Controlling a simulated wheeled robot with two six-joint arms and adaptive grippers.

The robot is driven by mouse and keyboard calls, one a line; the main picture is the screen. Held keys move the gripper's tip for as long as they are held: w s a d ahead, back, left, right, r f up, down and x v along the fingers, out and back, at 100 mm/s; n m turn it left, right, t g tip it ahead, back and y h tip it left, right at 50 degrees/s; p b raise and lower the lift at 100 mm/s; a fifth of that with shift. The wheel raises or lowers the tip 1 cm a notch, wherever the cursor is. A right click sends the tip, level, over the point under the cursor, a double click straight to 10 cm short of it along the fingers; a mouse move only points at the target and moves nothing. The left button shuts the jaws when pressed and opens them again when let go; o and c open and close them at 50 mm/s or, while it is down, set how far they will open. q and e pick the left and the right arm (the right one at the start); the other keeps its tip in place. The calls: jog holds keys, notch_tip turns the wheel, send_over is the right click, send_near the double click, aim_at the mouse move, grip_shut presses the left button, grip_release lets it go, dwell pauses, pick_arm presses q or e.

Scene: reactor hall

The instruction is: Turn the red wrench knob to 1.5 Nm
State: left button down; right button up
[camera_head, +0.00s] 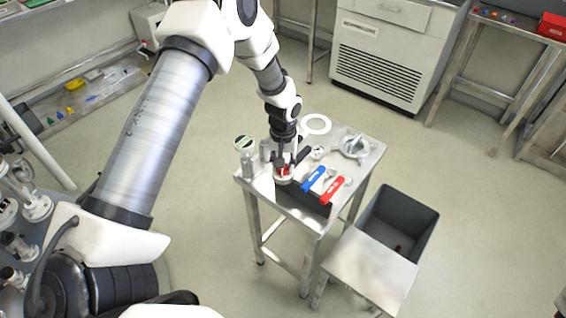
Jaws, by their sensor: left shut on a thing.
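My left gripper (283,168) points down over the front left part of a small metal table (291,207). It is shut on a small red part (284,172), which shows between the fingers above a whitish round base. The fingers hide most of this part, and no scale is readable. A red wrench (333,189) lies on the table to the right of the gripper, apart from it. A blue wrench (314,177) lies between the gripper and the red wrench. My right gripper is not in view.
A jar with a green-marked lid (244,143) stands close left of the gripper. A white ring (316,124) and a metal valve-like part (354,146) lie at the table's back. A dark open bin (421,221) stands right.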

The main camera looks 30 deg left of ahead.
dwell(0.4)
pick_arm(q)
jog(key=c, duration=0.8)
grip_release()
jog(key=shift+f, duration=0.1)
jog(key=shift+o, duration=0.2)
notch_tip(320, 180, up, 12)
